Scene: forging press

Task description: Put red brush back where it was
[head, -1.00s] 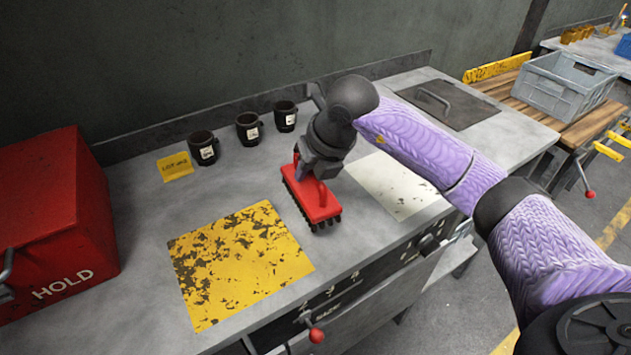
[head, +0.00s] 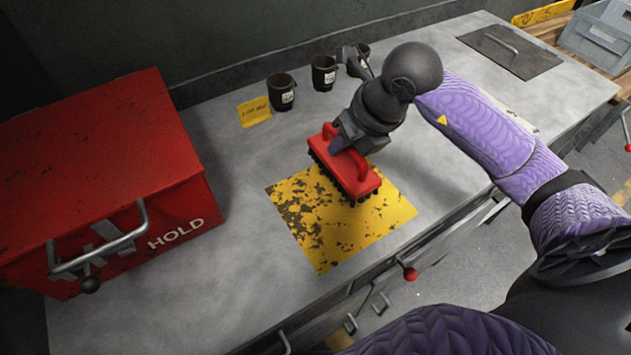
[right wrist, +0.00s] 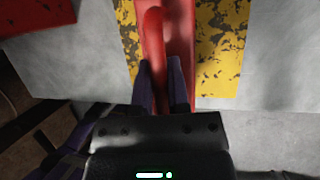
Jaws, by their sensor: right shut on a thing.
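The red brush (head: 362,184) has a red back, a raised red handle and dark bristles. In the head view it is over the far part of the worn yellow patch (head: 330,235) on the grey bench. I cannot tell whether the bristles touch the bench. My right gripper (head: 342,147) is shut on the brush's handle from above. In the right wrist view its fingers (right wrist: 163,78) close around the red handle of the brush (right wrist: 180,25), with yellow paint on both sides. My left gripper is out of view.
A red HOLD box (head: 95,180) with a metal handle stands at the left. Several dark mugs (head: 282,95) line the back beside a yellow note (head: 254,111). A dark lid (head: 510,50) lies far right. A red-knobbed lever (head: 410,273) is at the front. Bench left of the patch is clear.

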